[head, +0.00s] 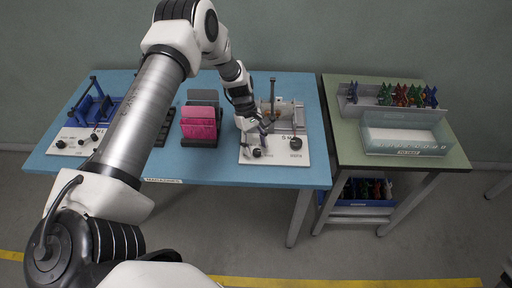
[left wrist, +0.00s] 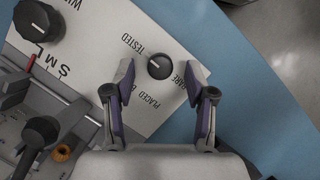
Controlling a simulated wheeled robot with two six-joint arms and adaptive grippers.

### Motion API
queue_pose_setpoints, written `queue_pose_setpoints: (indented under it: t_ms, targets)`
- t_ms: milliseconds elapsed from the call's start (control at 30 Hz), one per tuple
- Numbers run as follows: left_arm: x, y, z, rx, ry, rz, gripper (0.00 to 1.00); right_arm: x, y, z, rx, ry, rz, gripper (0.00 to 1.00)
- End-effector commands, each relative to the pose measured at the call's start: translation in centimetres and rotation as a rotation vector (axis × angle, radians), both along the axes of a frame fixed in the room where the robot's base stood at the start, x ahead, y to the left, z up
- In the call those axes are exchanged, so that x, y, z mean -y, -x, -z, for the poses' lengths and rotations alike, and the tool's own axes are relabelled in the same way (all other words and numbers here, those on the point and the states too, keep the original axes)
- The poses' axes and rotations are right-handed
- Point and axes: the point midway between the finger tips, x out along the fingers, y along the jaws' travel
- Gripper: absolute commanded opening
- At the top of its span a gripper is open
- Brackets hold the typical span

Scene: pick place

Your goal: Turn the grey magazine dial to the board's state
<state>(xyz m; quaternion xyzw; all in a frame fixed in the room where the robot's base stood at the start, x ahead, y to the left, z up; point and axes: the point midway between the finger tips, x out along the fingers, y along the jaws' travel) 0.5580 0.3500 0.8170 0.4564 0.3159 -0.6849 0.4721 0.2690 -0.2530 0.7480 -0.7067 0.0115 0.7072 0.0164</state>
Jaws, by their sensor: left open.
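A small dark grey dial (left wrist: 159,66) sits on a white panel among the printed words PLACED, BARE and TESTED; its exact pointer setting is hard to read. In the head view the dial (head: 257,153) is at the front of the right-hand white panel (head: 275,159). My left gripper (left wrist: 161,68) is open, its fingers on either side of the dial in the wrist view; I cannot tell whether they touch it. The left gripper (head: 257,130) shows above that panel in the head view. Pink boards (head: 199,122) stand in a dark rack to the left. My right gripper is not in view.
A larger black knob (left wrist: 39,21) marked S M L is on the same panel, with grey machinery behind. A blue fixture (head: 95,108) stands at the left of the blue table (head: 230,175). A green side table (head: 350,150) holds a clear bin (head: 405,148) and coloured parts.

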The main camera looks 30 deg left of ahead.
Motion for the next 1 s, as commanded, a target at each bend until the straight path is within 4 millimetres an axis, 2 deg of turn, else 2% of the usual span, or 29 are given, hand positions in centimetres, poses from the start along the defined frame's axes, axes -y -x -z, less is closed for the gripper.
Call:
queue_pose_setpoints:
  t_ms: [300, 433, 600, 1000]
  targets:
    - [-2.8, -1.2, -7.3, 0.005, 0.001, -0.001, 0.55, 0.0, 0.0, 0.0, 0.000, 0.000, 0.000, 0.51]
    - [-3.6, -1.5, -9.3, 0.003, 0.000, 0.001, 0.55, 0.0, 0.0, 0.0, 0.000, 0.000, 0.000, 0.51]
    - [-3.9, -1.5, -10.0, -0.001, 0.000, 0.001, 0.55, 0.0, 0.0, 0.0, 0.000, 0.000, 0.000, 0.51]
    - [-3.9, -1.5, -10.0, -0.001, 0.000, 0.001, 0.55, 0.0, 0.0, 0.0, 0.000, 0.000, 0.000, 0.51]
